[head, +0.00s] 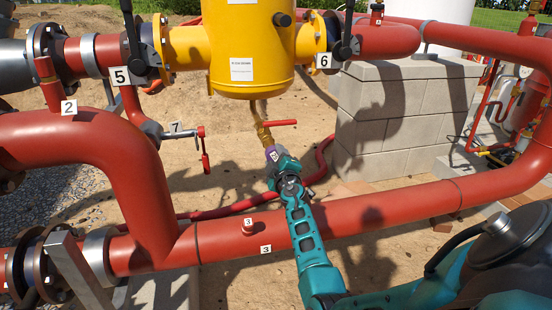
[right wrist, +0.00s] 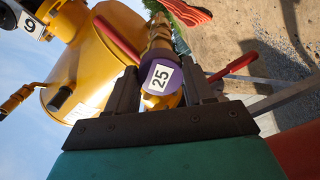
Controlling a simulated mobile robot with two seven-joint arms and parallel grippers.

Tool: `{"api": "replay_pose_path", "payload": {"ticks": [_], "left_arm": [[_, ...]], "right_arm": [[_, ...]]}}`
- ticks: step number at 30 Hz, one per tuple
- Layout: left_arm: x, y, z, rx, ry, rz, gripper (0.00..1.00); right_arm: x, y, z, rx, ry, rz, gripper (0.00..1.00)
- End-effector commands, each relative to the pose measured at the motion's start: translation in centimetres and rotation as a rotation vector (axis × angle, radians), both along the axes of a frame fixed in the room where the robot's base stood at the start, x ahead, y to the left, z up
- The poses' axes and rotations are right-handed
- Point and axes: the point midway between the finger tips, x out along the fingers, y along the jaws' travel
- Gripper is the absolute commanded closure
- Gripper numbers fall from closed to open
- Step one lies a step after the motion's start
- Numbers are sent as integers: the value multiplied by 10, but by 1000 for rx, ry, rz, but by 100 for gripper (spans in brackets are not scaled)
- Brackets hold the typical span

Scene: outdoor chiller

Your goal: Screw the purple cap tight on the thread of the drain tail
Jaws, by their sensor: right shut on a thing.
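The purple cap (head: 270,152) is at the lower end of the brass drain tail (head: 263,133), below the yellow vessel. My right gripper (head: 274,155) is shut on the cap, coming from below and the right. The thread is hidden, so I cannot tell how tightly the cap sits. My left gripper is out of view.
The yellow vessel (head: 252,45) hangs above. A red valve lever (head: 283,123) sticks out right of the drain tail. A thick red pipe (head: 345,219) crosses below, under my right arm. A block wall (head: 400,115) stands right.

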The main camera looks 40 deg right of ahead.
Motion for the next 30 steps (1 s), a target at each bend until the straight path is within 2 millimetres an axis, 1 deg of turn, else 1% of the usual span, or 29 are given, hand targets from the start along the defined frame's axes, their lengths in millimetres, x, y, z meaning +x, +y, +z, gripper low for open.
{"api": "replay_pose_path", "payload": {"ticks": [11,26,30], "left_arm": [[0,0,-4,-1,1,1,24],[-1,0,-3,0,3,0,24],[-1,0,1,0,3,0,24]], "right_arm": [[6,-3,0,0,-1,0,100],[7,-4,1,-1,-2,0,100],[4,-2,2,-2,-1,-1,100]]}}
